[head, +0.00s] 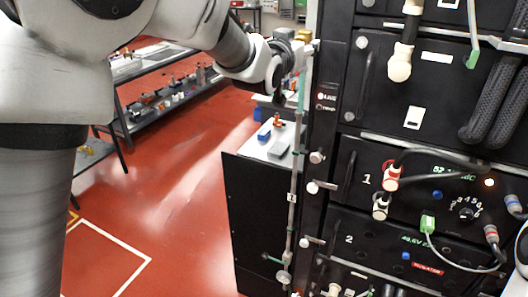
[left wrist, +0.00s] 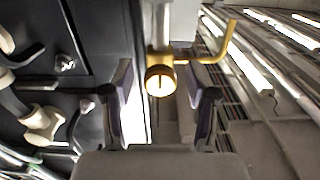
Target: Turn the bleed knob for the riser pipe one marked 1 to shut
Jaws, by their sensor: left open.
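A brass bleed knob (left wrist: 160,82) shows in the left wrist view. Its round face carries a dark line that runs upright in the picture, and a bent brass spout (left wrist: 213,52) goes off to the right. My left gripper (left wrist: 163,95) is open, with one finger on each side of the knob and gaps between. In the head view my left gripper (head: 284,62) is beside the rack's left edge, by the top of a thin riser pipe (head: 292,215) with a small white tag (head: 291,197). The tag's mark is too small to read surely. My right gripper is not in view.
The black battery rack (head: 342,190) with cables and connectors fills the right of the head view. A bench (head: 252,146) with small parts stands behind the pipe. Red floor (head: 180,200) is clear at the left.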

